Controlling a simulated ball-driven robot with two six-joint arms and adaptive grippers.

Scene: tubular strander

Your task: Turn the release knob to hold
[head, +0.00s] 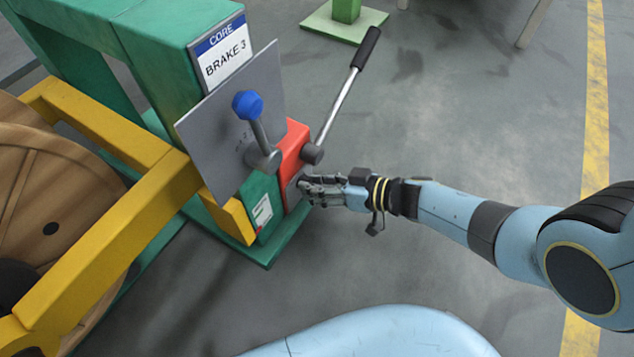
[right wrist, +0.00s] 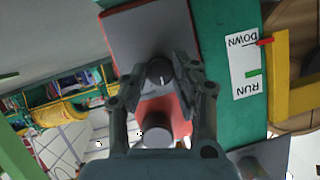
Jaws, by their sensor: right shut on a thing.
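The release knob (right wrist: 159,74) is a small dark round knob with a light mark on its face. It sits on a grey plate (right wrist: 140,32) on the red box (head: 294,140). In the right wrist view, my right gripper (right wrist: 160,78) has one finger on each side of the knob and is shut on it. In the head view, my right gripper (head: 306,188) is at the lower front of the red box, and its fingers hide the knob. I cannot read any hold marking. My left gripper is not in view.
A long lever with a black grip (head: 367,48) rises from the red box just above my right gripper. A blue-knobbed lever (head: 248,105) stands before a grey panel. The green BRAKE 3 frame (head: 165,30) and yellow beam (head: 130,235) are left. Floor on the right is clear.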

